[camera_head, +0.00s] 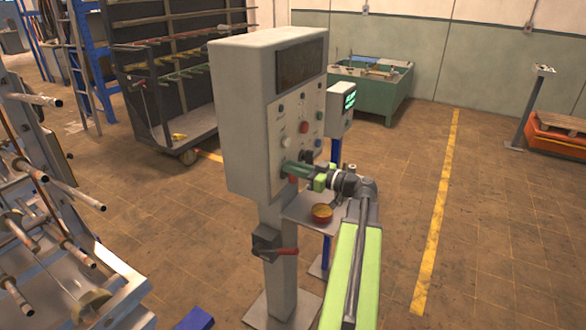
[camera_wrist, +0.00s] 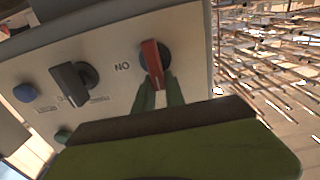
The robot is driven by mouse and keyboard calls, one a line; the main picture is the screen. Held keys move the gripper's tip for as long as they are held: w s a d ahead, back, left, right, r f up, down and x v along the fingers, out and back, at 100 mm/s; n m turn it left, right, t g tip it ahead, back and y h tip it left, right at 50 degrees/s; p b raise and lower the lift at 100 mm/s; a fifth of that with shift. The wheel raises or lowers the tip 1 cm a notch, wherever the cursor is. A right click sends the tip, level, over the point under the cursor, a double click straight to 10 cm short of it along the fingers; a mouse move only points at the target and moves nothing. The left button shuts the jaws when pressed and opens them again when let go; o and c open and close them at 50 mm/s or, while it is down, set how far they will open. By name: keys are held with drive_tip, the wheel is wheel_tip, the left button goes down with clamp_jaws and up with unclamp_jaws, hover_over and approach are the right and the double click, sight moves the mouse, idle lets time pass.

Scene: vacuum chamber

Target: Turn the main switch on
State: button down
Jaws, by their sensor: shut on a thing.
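The main switch, a red handle on a dark round base (camera_wrist: 152,62), sits on the pale control panel (camera_wrist: 115,65). The letters in the picture beside it read "NO". My gripper (camera_wrist: 161,88) has its two green fingers shut on the red handle's end. The handle points down towards the fingers in the wrist view. In the head view my gripper (camera_head: 292,168) reaches the lower part of the grey control cabinet's front (camera_head: 247,120), and the switch is largely hidden there.
A black knob (camera_wrist: 72,80) and a blue button (camera_wrist: 25,92) are beside the switch. Below the cabinet, a small shelf (camera_head: 298,208) holds an orange-brown bowl (camera_head: 322,213). A rack (camera_head: 60,220) stands at left.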

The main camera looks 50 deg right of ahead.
drive_tip(key=shift+m, duration=0.3)
drive_tip(key=shift+w+d+f+m+b, duration=0.1)
drive_tip(key=shift+d+f+m+b, duration=0.4)
drive_tip(key=shift+m, duration=2.35)
drive_tip(key=shift+w+d+f+m+b, duration=0.1)
drive_tip(key=shift+d+f+m+b, duration=0.4)
drive_tip(key=shift+m, duration=2.4)
drive_tip(key=shift+w+d+f+m+b, duration=0.1)
drive_tip(key=shift+d+f+m+b, duration=0.4)
drive_tip(key=shift+m, duration=2.35)
drive_tip(key=c, duration=1.4)
unclamp_jaws()
